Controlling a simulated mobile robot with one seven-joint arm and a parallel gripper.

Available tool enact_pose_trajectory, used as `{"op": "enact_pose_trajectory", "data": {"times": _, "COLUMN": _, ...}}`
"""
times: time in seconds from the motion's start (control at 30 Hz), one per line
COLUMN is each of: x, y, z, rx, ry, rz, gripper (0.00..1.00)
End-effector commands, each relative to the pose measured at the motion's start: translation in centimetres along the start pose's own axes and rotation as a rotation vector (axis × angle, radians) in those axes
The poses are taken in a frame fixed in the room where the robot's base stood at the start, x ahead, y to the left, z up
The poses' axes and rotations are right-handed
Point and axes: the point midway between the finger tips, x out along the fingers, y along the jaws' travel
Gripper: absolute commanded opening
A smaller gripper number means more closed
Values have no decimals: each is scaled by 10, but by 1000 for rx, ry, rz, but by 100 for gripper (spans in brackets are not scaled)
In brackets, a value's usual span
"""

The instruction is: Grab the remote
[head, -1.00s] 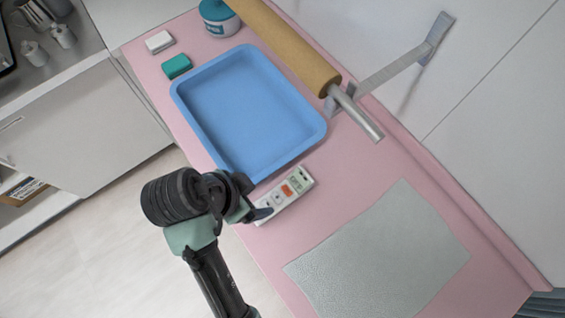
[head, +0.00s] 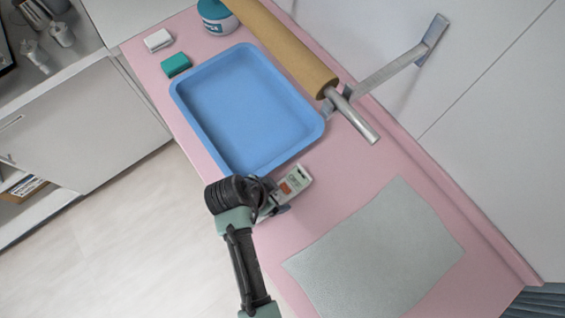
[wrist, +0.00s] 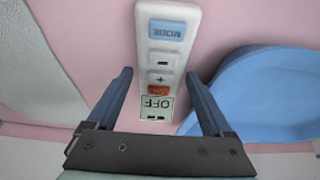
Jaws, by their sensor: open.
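The remote (head: 294,184) is a slim white handset lying on the pink counter beside the near corner of the blue tray. In the wrist view the remote (wrist: 166,50) shows a blue MODE button, two pale buttons, an orange button and a small display reading OFF. My gripper (head: 279,197) is at the remote and partly hides its near end in the head view. In the wrist view my gripper (wrist: 160,95) is open, with one finger on each side of the remote's display end. Pink counter shows between the remote and the left finger; the right finger is closer to it.
The blue tray (head: 311,139) lies close beside the remote and my right finger in the wrist view. A grey textured mat (head: 375,255) lies on the other side. A tan roll (head: 290,50) on a metal bar runs along the wall. A green block (head: 175,65) and white block (head: 158,40) sit farther back.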

Motion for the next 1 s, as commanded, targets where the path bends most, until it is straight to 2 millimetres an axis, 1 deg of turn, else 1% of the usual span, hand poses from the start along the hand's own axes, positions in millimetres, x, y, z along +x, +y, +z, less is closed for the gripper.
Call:
{"op": "enact_pose_trajectory", "data": {"times": 0.1, "x": 5, "y": 0, "z": 0, "rx": 1, "ry": 0, "rz": -1, "gripper": 85}}
{"op": "enact_pose_trajectory", "data": {"times": 0.3, "x": 5, "y": 0, "z": 0, "rx": 1, "ry": 0, "rz": -1, "gripper": 85}}
{"op": "enact_pose_trajectory", "data": {"times": 0.37, "x": 5, "y": 0, "z": 0, "rx": 1, "ry": 0, "rz": -1, "gripper": 74}}
{"op": "enact_pose_trajectory", "data": {"times": 0.4, "x": 5, "y": 0, "z": 0, "rx": 1, "ry": 0, "rz": -1, "gripper": 67}}
{"op": "enact_pose_trajectory", "data": {"times": 0.47, "x": 5, "y": 0, "z": 0, "rx": 1, "ry": 0, "rz": -1, "gripper": 56}}
{"op": "enact_pose_trajectory", "data": {"times": 0.5, "x": 5, "y": 0, "z": 0, "rx": 1, "ry": 0, "rz": -1, "gripper": 49}}
{"op": "enact_pose_trajectory", "data": {"times": 0.57, "x": 5, "y": 0, "z": 0, "rx": 1, "ry": 0, "rz": -1, "gripper": 38}}
{"op": "enact_pose_trajectory", "data": {"times": 0.6, "x": 5, "y": 0, "z": 0, "rx": 1, "ry": 0, "rz": -1, "gripper": 31}}
{"op": "enact_pose_trajectory", "data": {"times": 0.73, "x": 5, "y": 0, "z": 0, "rx": 0, "ry": 0, "rz": -1, "gripper": 8}}
{"op": "enact_pose_trajectory", "data": {"times": 0.77, "x": 5, "y": 0, "z": -1, "rx": 1, "ry": 1, "rz": -2, "gripper": 5}}
{"op": "enact_pose_trajectory", "data": {"times": 1.0, "x": 3, "y": -1, "z": -1, "rx": 1, "ry": 1, "rz": -2, "gripper": 5}}
